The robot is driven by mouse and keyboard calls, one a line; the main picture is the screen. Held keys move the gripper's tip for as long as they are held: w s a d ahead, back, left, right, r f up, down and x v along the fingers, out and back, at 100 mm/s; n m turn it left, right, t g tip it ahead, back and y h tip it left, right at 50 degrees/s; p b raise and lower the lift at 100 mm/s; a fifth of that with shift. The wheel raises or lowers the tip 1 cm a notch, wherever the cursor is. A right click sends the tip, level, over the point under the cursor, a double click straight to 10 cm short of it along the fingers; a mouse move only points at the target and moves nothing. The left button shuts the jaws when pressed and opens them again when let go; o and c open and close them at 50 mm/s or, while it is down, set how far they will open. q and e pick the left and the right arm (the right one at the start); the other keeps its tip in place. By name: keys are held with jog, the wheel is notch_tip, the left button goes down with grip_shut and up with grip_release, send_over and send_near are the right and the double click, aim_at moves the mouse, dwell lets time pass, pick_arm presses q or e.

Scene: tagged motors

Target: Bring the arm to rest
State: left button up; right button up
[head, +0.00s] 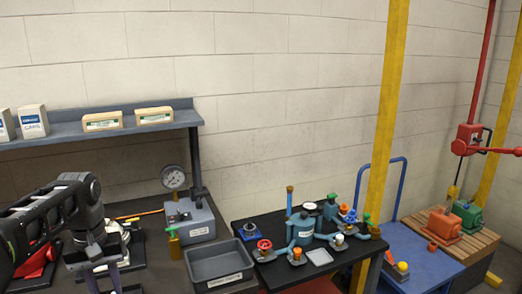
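My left arm comes in from the left edge, black, with its wrist bent down. Its gripper (104,278) points down over the dark bench at the lower left, and the fingertips run near the bottom edge. I cannot tell whether it is open or shut, or whether anything is between the fingers. A red motor-like part (36,262) sits behind and below the arm, partly hidden by it. A pale metal part (122,236) stands just behind the gripper, also partly hidden. My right gripper is not in view.
A grey bin (220,282) and a gauge unit (188,222) stand right of the gripper. A black table (247,222) holds a teal valve assembly (303,230). A shelf (70,131) with boxes hangs above the bench. A blue cart (418,262) and a pallet with red and green motors (468,217) stand right.

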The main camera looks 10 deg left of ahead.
pick_arm(q)
jog(key=w+d+f+m+t+h, duration=0.1)
jog(key=w+d+f+m+t, duration=0.1)
jog(key=w+d+f+t, duration=0.65)
jog(key=d+f+m+g+h, duration=0.1)
jog(key=d+f+g, duration=0.1)
jog(key=d+f, duration=0.5)
jog(key=d+f+g, duration=0.1)
jog(key=d+f, duration=0.1)
jog(key=f, duration=0.8)
jog(key=s+d+f+g, duration=0.1)
jog(key=s+d+f, duration=0.3)
jog(key=s, duration=0.5)
jog(key=s+d+f+g+h+b, duration=0.1)
jog(key=s+d+f+g, duration=0.1)
jog(key=s+d+f, duration=0.3)
jog(key=s+d+f+m+g+h, duration=0.1)
jog(key=s+d+f+g, duration=0.1)
jog(key=s+d+f, duration=0.3)
jog(key=s+f, duration=0.4)
jog(key=s, duration=0.6)
jog(key=shift+d, duration=0.2)
